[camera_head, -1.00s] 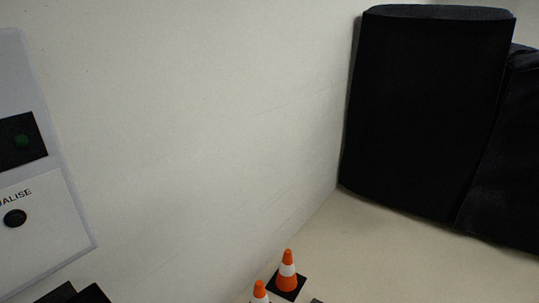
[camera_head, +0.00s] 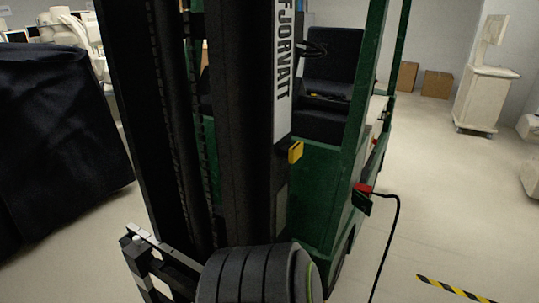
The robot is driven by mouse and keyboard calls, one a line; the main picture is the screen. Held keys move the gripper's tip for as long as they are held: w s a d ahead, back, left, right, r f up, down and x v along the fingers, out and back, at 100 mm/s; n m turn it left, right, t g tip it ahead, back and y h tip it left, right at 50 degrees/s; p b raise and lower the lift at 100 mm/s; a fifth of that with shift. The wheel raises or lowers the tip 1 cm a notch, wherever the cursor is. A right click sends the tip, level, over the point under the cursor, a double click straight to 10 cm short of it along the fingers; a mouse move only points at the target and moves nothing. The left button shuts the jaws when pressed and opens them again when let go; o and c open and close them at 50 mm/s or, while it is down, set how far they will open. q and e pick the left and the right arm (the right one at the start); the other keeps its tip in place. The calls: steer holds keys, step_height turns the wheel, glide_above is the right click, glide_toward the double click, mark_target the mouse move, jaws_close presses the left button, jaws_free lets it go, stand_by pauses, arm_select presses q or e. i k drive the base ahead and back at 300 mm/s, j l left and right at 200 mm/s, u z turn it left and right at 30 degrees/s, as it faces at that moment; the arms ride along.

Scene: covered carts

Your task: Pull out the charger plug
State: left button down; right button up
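A red charger plug (camera_head: 363,189) with a black body sits at the side of a green forklift (camera_head: 312,190), right of centre. A black cable (camera_head: 396,225) leaves it to the right and hangs down out of the picture. The plug looks seated against the truck, but the joint is too small to make out. No gripper fingers can be made out in this view, and nothing touches the plug.
The forklift's dark mast (camera_head: 170,120) fills the left centre. A dark ribbed cylinder (camera_head: 250,278) covers the bottom centre; I cannot tell whether it is mine. A black-covered cart (camera_head: 55,140) stands left. Floor at right is open, with a yellow-black stripe (camera_head: 455,288).

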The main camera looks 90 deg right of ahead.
mark_target(366, 190)
steer(key=z, duration=3.45)
steer(key=i+l+z, duration=0.55)
steer(key=i, duration=0.35)
steer(key=i+l+z, duration=0.15)
steer(key=i+z, duration=0.15)
steer(key=i, duration=0.2)
steer(key=i+z, duration=0.3)
steer(key=i, duration=0.2)
steer(key=i+l+u, duration=0.1)
steer(key=i+u, duration=0.25)
steer(key=i+l+u, duration=0.2)
steer(key=i+u, duration=0.15)
steer(key=i, duration=0.15)
steer(key=i+l+u, duration=0.6)
steer(key=u, duration=0.25)
steer(key=i+l+u, duration=0.15)
steer(key=u, duration=0.3)
steer(key=i+l+u, duration=0.1)
steer(key=l+u, duration=0.35)
steer(key=i+l+u, duration=0.1)
steer(key=l+u, duration=0.15)
steer(key=u, duration=0.2)
steer(key=l+u, duration=0.4)
steer(key=l, duration=0.15)
